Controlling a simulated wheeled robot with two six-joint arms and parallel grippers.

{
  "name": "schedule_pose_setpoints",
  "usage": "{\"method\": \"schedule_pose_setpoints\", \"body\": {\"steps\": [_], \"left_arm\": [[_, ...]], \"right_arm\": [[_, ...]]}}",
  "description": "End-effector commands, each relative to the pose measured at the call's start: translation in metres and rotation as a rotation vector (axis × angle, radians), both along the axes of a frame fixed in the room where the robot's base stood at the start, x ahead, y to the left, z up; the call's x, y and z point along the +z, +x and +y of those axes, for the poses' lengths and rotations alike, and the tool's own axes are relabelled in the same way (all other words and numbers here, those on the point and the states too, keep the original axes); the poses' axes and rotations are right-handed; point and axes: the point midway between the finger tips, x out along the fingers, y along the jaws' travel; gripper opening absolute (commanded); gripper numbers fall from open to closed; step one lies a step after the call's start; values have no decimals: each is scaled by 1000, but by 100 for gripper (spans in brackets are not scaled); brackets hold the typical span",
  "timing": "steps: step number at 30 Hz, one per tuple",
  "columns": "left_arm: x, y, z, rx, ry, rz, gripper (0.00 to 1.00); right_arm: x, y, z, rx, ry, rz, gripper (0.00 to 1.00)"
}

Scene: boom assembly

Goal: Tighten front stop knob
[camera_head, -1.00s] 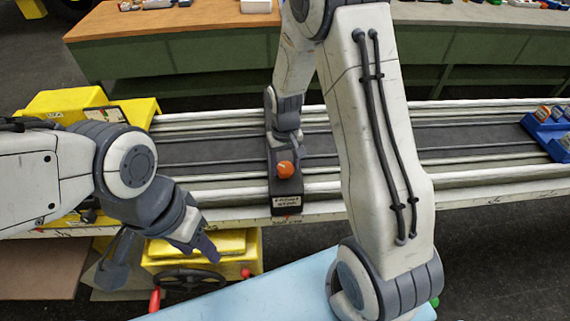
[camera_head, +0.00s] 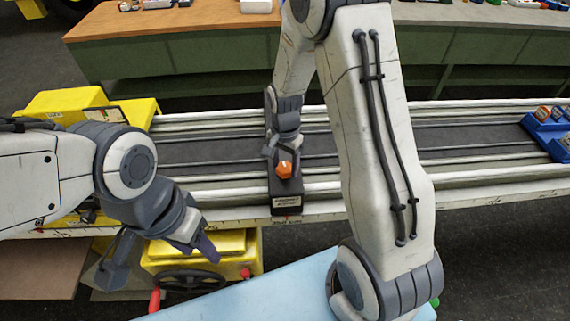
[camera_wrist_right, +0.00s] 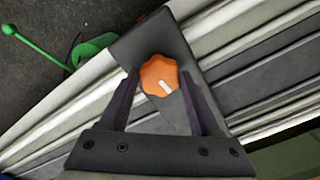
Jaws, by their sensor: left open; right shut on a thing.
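The orange front stop knob (camera_head: 285,170) sits on a dark stop block (camera_head: 286,205) that lies across the rails. In the right wrist view the lobed knob (camera_wrist_right: 160,74), with a white mark on its face, is between the two dark fingers. My right gripper (camera_head: 283,160) is shut on the knob from above. It also shows in the right wrist view (camera_wrist_right: 160,80). My left gripper (camera_head: 162,256) is open and empty, low at the left, in front of the rails and near a yellow unit.
The long rail bed (camera_head: 470,147) runs left to right. A yellow unit (camera_head: 215,262) with a dark handwheel (camera_head: 190,281) stands in front at the left. A blue holder (camera_head: 548,135) is at the far right. A light blue surface (camera_head: 270,292) lies in front; a workbench (camera_head: 180,28) stands behind.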

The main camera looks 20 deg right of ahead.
Motion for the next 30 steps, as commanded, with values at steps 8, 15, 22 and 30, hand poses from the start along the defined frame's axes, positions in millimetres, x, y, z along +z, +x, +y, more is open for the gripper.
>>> {"method": "schedule_pose_setpoints", "body": {"steps": [8, 15, 22, 30], "left_arm": [[0, 0, 0, 0, 0, 0, 50], [0, 0, 0, 0, 0, 0, 50], [0, 0, 0, 0, 0, 0, 50], [0, 0, 0, 0, 0, 0, 50]], "right_arm": [[1, 1, 0, -112, 0, -2, 8], [1, 1, 0, -145, 0, -2, 8], [1, 1, 0, -148, 0, -2, 8], [1, 1, 0, -147, 0, -2, 94]]}}
